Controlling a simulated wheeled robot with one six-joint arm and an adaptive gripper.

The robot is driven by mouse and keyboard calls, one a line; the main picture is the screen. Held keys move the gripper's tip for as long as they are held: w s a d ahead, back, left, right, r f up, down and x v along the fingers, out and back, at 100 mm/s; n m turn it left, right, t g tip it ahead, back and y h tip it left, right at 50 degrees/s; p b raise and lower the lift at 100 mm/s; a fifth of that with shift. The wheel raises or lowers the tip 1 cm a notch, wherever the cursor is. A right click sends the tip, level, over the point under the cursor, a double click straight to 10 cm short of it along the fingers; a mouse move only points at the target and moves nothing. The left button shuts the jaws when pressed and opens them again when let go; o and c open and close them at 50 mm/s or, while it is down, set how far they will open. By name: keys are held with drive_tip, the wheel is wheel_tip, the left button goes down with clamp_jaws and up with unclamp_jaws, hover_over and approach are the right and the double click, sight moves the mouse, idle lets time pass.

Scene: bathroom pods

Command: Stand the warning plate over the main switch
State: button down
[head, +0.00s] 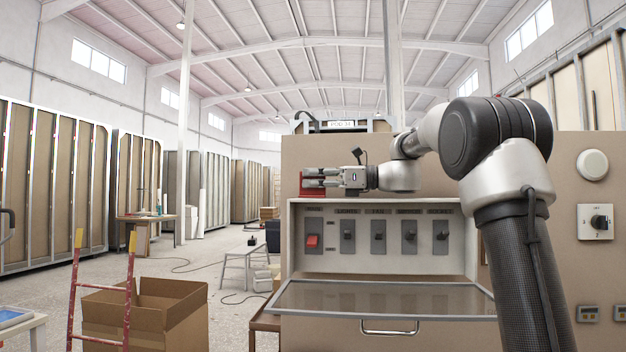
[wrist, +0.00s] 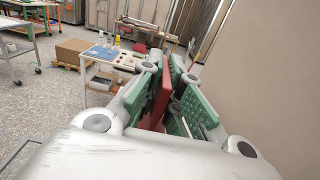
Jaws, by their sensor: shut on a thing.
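My gripper (head: 322,180) is level and points left, just above the top edge of the switch box. It is shut on the red warning plate (head: 312,188). In the wrist view the plate (wrist: 158,96) stands edge-on between the green finger pads of my gripper (wrist: 168,92); its face is hidden.
The box's clear cover (head: 385,298) hangs open in front, with a handle (head: 390,329). A cardboard box (head: 150,318) and a red ladder (head: 100,305) stand at left. A work table (wrist: 112,62) shows behind.

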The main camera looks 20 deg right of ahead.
drive_tip(key=c, duration=2.1)
unclamp_jaws()
drive_tip(key=shift+f, duration=0.15)
drive_tip(key=o, duration=0.5)
drive_tip(key=shift+d+r, duration=0.15)
drive_tip(key=shift+r, duration=0.05)
drive_tip(key=v, duration=1.1)
drive_tip(key=shift+s+d, duration=0.1)
drive_tip(key=shift+d, duration=0.25)
drive_tip(key=shift+s, duration=0.1)
